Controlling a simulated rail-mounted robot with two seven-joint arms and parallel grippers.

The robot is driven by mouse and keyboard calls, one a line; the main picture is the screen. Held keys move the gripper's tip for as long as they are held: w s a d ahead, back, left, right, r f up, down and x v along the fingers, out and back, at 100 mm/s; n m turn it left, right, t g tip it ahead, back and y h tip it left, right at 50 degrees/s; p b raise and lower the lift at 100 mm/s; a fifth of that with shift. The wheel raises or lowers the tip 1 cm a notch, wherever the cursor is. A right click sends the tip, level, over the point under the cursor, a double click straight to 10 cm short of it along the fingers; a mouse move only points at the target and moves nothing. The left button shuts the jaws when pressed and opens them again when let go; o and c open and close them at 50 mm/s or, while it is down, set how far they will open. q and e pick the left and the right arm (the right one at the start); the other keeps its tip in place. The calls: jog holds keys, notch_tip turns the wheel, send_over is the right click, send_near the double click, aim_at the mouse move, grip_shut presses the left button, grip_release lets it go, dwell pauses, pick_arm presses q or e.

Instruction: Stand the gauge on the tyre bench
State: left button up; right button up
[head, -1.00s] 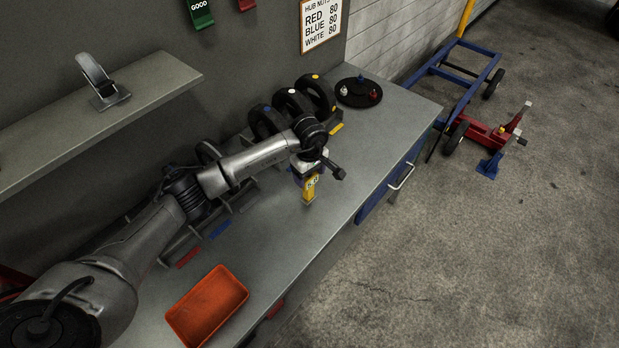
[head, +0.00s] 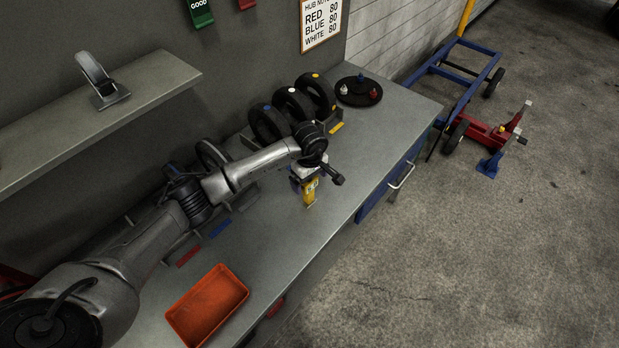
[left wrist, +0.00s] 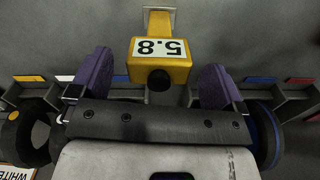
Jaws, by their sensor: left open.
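The gauge (head: 310,191) is yellow and stands on the grey tyre bench (head: 345,205). My left gripper (head: 305,176) is over the gauge. Its purple fingers (left wrist: 154,72) are spread, one on each side of the gauge, with a gap to both. The wrist hides part of the gauge's top in the head view. My right gripper is not in view.
Several wheels (head: 293,104) stand in a rack behind the gripper. A black disc (head: 358,91) with coloured nuts lies at the far end. An orange tray (head: 207,306) sits at the near end. A shelf (head: 150,88) juts from the wall. The bench right of the gauge is clear.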

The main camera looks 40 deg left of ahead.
pick_arm(q)
notch_tip(320, 180, up, 12)
jog(key=shift+r, duration=0.15)
dwell(0.5)
